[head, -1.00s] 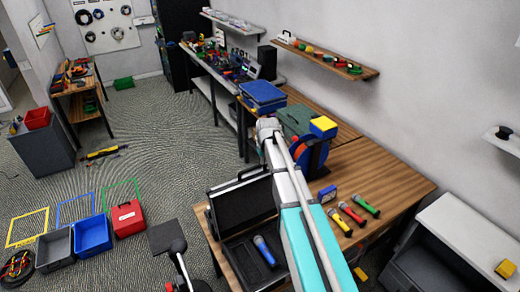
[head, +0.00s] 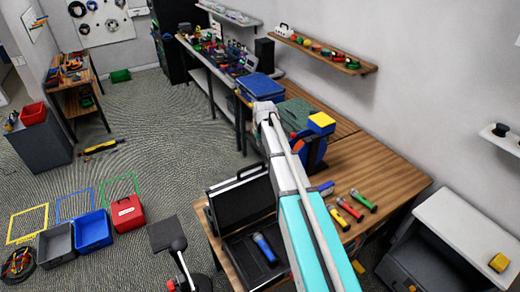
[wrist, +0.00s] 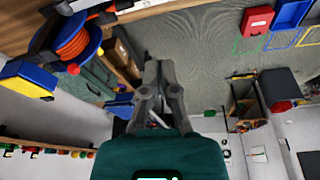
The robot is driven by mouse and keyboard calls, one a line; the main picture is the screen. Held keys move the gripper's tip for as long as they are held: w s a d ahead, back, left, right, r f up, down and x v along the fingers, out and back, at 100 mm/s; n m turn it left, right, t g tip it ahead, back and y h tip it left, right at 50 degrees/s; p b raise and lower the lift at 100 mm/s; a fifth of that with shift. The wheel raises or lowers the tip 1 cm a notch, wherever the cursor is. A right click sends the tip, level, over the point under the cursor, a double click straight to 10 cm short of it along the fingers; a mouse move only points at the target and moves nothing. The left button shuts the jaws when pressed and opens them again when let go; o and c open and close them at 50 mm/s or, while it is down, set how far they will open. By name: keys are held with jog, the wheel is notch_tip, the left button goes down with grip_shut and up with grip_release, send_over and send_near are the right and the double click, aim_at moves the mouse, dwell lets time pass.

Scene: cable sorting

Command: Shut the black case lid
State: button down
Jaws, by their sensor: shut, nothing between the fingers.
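The black case stands open on the wooden table, near its left end in the head view. Its lid (head: 238,199) is raised, tilted back, with the inside facing me. I cannot make out the case in the wrist view.
Blue boxes (head: 262,86) stand further back. A black armrest-like object (head: 168,233) stands left of the case.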

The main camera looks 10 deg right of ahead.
jog(key=shift+b+x, duration=4.75)
jog(key=shift+x, duration=0.3)
jog(key=shift+s+d+r+p, duration=0.1)
jog(key=shift+s+r+p, duration=0.1)
jog(key=shift+s, duration=0.85)
jog(key=shift+s+d+r+p, duration=0.15)
jog(key=shift+s+r+p, duration=0.05)
jog(key=shift+s, duration=0.85)
jog(key=shift+s+d, duration=0.15)
